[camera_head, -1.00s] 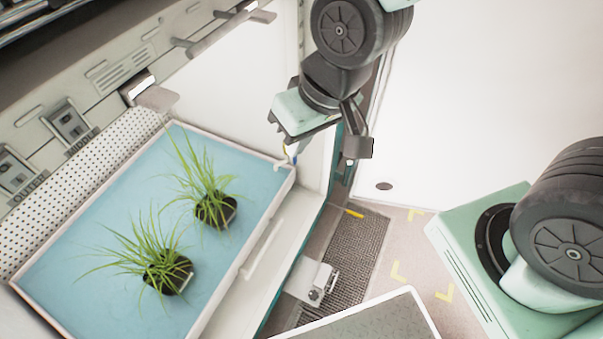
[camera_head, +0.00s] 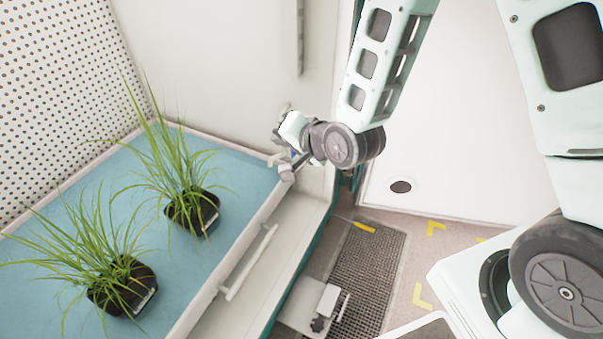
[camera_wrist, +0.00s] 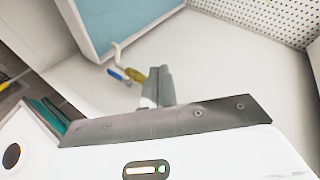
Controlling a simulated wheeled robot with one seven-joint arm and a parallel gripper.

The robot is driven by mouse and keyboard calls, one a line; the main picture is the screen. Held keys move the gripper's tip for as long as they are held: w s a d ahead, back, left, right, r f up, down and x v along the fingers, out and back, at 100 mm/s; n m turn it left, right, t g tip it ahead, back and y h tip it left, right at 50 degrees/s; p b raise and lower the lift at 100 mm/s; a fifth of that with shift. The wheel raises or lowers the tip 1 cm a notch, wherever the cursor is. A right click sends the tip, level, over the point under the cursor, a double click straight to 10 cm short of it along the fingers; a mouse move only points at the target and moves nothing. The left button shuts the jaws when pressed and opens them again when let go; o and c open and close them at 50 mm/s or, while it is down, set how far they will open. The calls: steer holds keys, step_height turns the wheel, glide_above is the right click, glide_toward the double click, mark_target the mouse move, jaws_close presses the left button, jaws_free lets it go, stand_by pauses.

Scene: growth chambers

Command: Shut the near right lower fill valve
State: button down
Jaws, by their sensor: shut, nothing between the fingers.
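In the wrist view a small valve with a blue lever (camera_wrist: 117,74) sits beside a white pipe stub (camera_wrist: 115,50) at the tray's corner. A yellow piece (camera_wrist: 134,75) lies next to the blue lever, close to my fingertips. My gripper (camera_wrist: 160,82) is shut and empty; its grey fingers are just beside the yellow piece, and I cannot tell whether they touch. In the head view my gripper (camera_head: 287,172) is at the near right corner of the blue tray (camera_head: 240,182), where it and my wrist hide most of the valve.
Two potted grass plants (camera_head: 192,212) stand in the tray. A white handle bar (camera_head: 248,262) runs along the tray's front. A white chamber wall (camera_head: 240,60) rises behind my gripper. A dark floor grate (camera_head: 365,275) lies below, right of the chamber.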

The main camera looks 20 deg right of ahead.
steer(key=w+d+f+m+t+h+b, duration=0.1)
steer(key=d+f+m+t+b, duration=0.2)
steer(key=f+b, duration=0.5)
steer(key=w+d+f+m+t+h+b, duration=0.2)
steer(key=d+f+m+t+b, duration=0.2)
steer(key=f, duration=0.7)
steer(key=d+m+b, duration=0.2)
steer(key=d+b, duration=0.1)
steer(key=shift+b, duration=0.35)
steer(key=w+a+b, duration=0.1)
steer(key=w+b, duration=0.3)
steer(key=w, duration=0.6)
steer(key=shift+s+a+r, duration=0.1)
steer(key=shift+s, duration=0.05)
